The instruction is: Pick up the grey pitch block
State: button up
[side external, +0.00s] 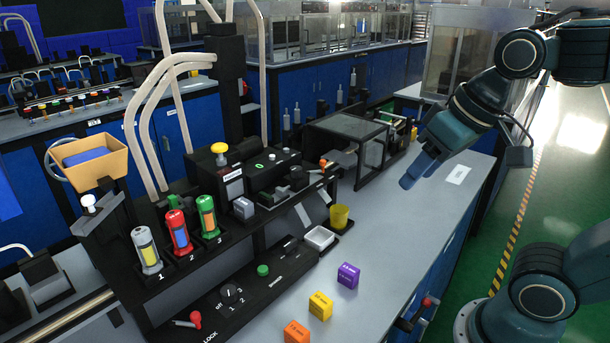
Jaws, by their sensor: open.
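A small light-grey block (243,208), which looks like the grey pitch block, sits on the black machine (262,185) left of centre, below a white label. Any lettering on it is too small to read. My gripper (408,181) hangs over the bench at the right, pointing down and left. It is open and nothing shows between its fingers. It is well to the right of the grey block and apart from it.
Purple (348,275), yellow (320,305) and orange (296,332) blocks stand on the grey bench (415,225). A white tray (319,238) and a yellow cup (340,216) are by the machine. Numbered canisters (179,232) stand left of the grey block.

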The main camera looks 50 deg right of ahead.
jog(key=w+a+r+m+g, duration=0.1)
jog(key=w+r+m, duration=0.35)
jog(key=w, duration=0.45)
jog(key=m+g, duration=0.4)
jog(key=m, duration=0.8)
send_over(243, 201)
notch_tip(243, 201, down, 6)
jog(key=shift+f, duration=0.1)
jog(key=shift+f, duration=4.3)
